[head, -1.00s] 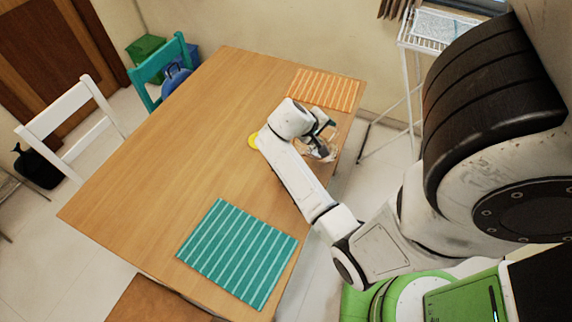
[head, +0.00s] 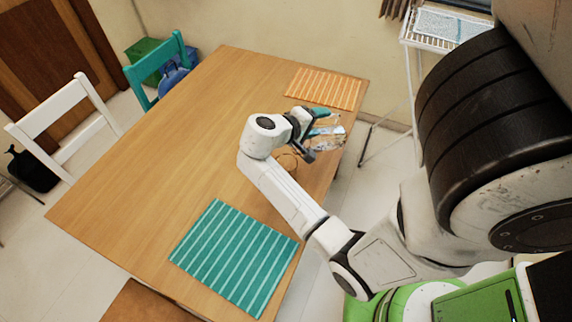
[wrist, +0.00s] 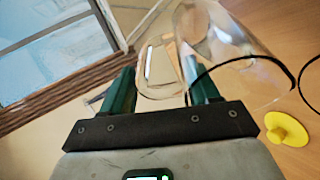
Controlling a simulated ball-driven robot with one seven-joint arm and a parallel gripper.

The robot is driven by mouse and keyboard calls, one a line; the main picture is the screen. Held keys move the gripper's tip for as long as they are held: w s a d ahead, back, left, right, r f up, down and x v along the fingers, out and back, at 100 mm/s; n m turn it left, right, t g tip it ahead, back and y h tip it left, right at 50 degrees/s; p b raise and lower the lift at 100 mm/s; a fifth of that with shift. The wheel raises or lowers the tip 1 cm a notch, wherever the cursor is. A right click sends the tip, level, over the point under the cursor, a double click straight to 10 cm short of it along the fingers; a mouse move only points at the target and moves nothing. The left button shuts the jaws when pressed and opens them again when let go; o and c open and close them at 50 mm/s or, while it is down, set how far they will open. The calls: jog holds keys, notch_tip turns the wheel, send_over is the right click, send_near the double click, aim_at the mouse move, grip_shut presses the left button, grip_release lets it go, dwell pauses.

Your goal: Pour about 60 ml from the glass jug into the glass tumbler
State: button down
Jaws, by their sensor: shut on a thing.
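The clear glass jug (wrist: 232,62) is in my gripper (wrist: 162,88). The fingers, with green pads, are closed around its glass handle (wrist: 152,72). In the head view the jug (head: 331,143) shows as a clear shape by my gripper (head: 318,132), over the table's right edge area. The wrist view is strongly rolled, with the window on the left and the table on the right, so my gripper is turned over to one side. I cannot make out the glass tumbler apart from the jug's glass. No liquid can be made out.
A yellow thing (wrist: 285,129) lies on the wooden table (head: 160,165); my arm hides it in the head view. A thin dark loop (head: 291,160) shows by my gripper. An orange striped mat (head: 325,88) and a teal striped mat (head: 235,257) lie flat. The table's left is clear.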

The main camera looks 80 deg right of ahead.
jog(key=shift+w+a+r+h, duration=0.15)
jog(key=shift+w+r+h, duration=0.05)
jog(key=shift+h, duration=0.1)
jog(key=shift+w+a+r+g+h+b, duration=0.3)
jog(key=shift+g+h+b, duration=0.1)
jog(key=shift+g+b, duration=0.35)
jog(key=shift+w, duration=0.1)
jog(key=shift+w+a+r, duration=0.2)
jog(key=shift+w+a, duration=0.1)
jog(key=shift+a, duration=0.05)
jog(key=shift+w+a+r+g+h, duration=0.1)
jog(key=shift+w+a+g+h, duration=0.15)
jog(key=shift+h, duration=0.05)
dwell(1.5)
